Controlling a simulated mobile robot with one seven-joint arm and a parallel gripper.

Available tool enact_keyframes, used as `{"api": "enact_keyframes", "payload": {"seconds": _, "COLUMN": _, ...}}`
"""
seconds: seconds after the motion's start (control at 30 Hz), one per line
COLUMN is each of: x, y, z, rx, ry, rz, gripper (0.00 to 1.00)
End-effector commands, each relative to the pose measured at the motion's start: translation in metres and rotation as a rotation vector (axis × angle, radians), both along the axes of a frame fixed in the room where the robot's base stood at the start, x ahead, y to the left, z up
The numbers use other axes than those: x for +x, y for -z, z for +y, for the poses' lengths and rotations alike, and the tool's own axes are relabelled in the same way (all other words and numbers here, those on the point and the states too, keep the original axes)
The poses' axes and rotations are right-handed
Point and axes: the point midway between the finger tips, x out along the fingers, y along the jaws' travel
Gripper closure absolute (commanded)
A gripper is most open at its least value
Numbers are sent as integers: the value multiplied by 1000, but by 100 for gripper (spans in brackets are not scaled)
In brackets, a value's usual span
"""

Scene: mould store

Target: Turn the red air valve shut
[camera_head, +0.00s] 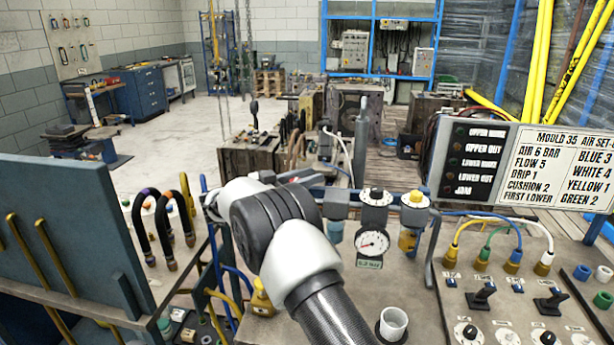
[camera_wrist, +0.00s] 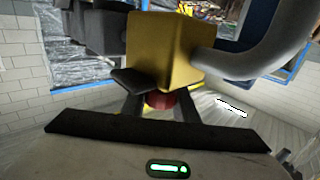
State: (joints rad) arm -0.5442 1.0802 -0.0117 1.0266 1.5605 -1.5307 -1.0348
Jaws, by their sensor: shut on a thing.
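The red air valve (camera_wrist: 158,99) shows in the wrist view as a small red piece below a yellow block (camera_wrist: 165,50). My gripper (camera_wrist: 158,106) has its two dark fingers on either side of the red piece and is shut on it. Much of the valve is hidden by the fingers and the block, so I cannot tell how far it is turned. In the head view my own arm covers the valve and the gripper.
A round pressure gauge (camera_head: 372,243) and a yellow-topped filter unit (camera_head: 413,220) stand just right of my arm. A white cup (camera_head: 393,324) is on the bench. A lever panel (camera_head: 510,310) and sign (camera_head: 565,170) are at the right, a blue board (camera_head: 70,240) at the left.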

Motion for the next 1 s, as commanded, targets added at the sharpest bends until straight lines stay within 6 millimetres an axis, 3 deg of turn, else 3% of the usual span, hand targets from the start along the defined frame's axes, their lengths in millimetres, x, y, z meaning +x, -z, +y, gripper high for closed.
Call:
{"api": "enact_keyframes", "payload": {"seconds": 0.3, "x": 0, "y": -2, "z": -1, "rx": -1, "ry": 2, "rz": -3, "gripper": 96}}
{"api": "enact_keyframes", "payload": {"seconds": 0.33, "x": 0, "y": -2, "z": -1, "rx": -1, "ry": 2, "rz": -3, "gripper": 70}}
{"api": "enact_keyframes", "payload": {"seconds": 0.43, "x": 0, "y": -2, "z": -1, "rx": -1, "ry": 2, "rz": -3, "gripper": 55}}
{"api": "enact_keyframes", "payload": {"seconds": 0.77, "x": -1, "y": -1, "z": 1, "rx": 0, "ry": 0, "rz": -1, "gripper": 55}}
{"api": "enact_keyframes", "payload": {"seconds": 1.0, "x": -19, "y": 0, "z": 31, "rx": 0, "ry": -3, "rz": -1, "gripper": 55}}
